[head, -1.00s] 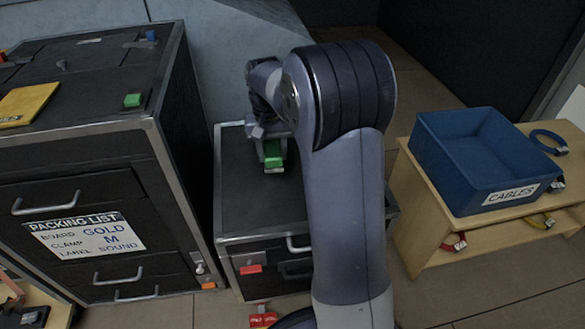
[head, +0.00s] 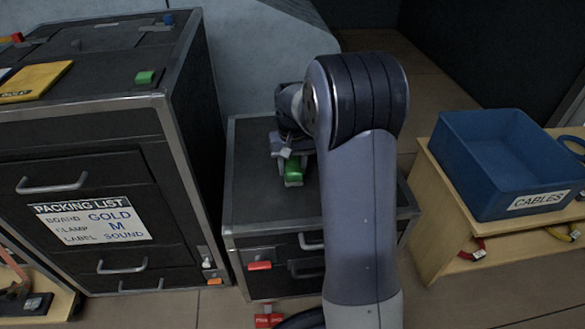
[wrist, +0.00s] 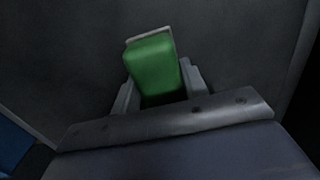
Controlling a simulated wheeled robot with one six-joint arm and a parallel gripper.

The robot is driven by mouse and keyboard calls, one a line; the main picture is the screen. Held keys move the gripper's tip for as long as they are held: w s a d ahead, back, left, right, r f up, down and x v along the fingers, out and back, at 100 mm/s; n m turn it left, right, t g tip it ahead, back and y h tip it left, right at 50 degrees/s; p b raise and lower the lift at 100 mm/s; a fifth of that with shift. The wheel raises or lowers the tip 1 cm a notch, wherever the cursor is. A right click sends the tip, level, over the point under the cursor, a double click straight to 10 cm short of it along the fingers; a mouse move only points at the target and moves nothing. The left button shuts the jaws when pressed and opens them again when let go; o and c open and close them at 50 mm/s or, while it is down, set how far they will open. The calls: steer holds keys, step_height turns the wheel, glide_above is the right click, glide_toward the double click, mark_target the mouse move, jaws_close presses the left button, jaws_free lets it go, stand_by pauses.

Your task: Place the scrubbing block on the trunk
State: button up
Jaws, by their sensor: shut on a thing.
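The scrubbing block (head: 293,172) is green with a pale underside. My gripper (head: 287,158) is shut on it, and the block is over the top of the trunk (head: 255,195), a low black case with metal edges, left of its middle. In the wrist view, the block (wrist: 152,65) sits between the two grey fingers (wrist: 158,88), with the dark trunk top (wrist: 75,60) behind it. I cannot tell whether the block touches the trunk top. My arm hides the trunk's right part in the head view.
A tall black case (head: 85,135) with a packing list stands close on the left, with a green block (head: 145,77) and a yellow item (head: 35,80) on top. A blue cables bin (head: 480,190) stands on a wooden shelf (head: 430,215) at right. The visible trunk top is otherwise bare.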

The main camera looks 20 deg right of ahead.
mark_target(292, 162)
steer(key=o, duration=1)
step_height(292, 162, up, 12)
steer(key=p, duration=0.4)
step_height(292, 162, down, 12)
steer(key=b, duration=0.4)
steer(key=shift+f, duration=0.15)
step_height(292, 162, up, 4)
steer(key=shift+r+p, duration=0.15)
steer(key=shift+p, duration=0.75)
steer(key=shift+r, duration=0.5)
